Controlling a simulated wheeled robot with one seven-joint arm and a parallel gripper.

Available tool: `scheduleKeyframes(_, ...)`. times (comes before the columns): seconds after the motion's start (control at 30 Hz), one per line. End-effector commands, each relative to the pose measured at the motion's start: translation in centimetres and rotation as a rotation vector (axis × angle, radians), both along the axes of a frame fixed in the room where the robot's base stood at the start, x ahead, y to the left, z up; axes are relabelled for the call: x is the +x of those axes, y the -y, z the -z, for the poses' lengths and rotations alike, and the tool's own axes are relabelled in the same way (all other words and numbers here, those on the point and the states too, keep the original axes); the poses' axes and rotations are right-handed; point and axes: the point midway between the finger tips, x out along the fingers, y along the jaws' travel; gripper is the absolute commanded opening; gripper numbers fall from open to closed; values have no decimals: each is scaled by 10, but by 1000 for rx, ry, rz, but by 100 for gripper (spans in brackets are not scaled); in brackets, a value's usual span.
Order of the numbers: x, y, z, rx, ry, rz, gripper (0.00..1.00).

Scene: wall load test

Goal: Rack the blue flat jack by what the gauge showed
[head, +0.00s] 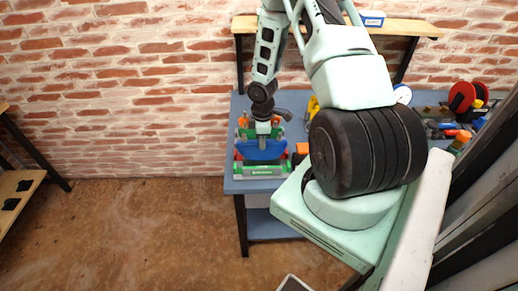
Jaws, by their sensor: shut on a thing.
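My gripper (263,134) points down over the left end of the blue-grey workbench. It is shut on the blue flat jack (262,152), a dark blue plate with a rounded lower edge. The flat jack hangs upright at or just above a colored rack (258,171) with green, red and orange parts. I cannot tell whether the flat jack touches the rack or sits in a slot. The label on the rack's front is too small to read.
The workbench (234,185) stands against a brick wall. My arm hides much of its middle. Red discs (461,97) and several colored items crowd its right end. A wooden shelf (405,28) with a blue bin (372,19) hangs above. Open floor (150,225) lies left.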

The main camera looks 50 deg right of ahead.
Motion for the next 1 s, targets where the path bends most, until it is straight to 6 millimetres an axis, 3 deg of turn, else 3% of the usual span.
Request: scheduleKeyframes(1.0,0,0,28,-1,1,0,0)
